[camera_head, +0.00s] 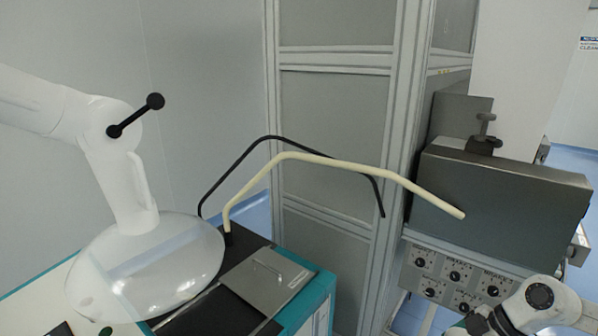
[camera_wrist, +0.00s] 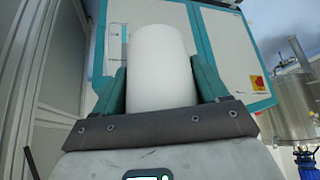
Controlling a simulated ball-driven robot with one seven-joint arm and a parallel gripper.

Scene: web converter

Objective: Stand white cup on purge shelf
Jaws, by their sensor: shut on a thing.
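The white cup (camera_wrist: 160,75) stands up between the two green fingers of my gripper (camera_wrist: 160,88) in the wrist view. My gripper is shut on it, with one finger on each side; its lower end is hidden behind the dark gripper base. In the camera_head view neither the cup nor my gripper's fingers show, only part of my arm at the bottom right. I cannot tell which surface is the purge shelf.
The camera_head view shows a grey panelled column (camera_head: 335,130), a bent cream tube (camera_head: 330,160), a black tube (camera_head: 235,165), a clear dome (camera_head: 150,270), a metal lid (camera_head: 268,278) and a knobbed control box (camera_head: 455,275). A teal-edged cabinet (camera_wrist: 225,45) and steel vessel (camera_wrist: 300,95) show in the wrist view.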

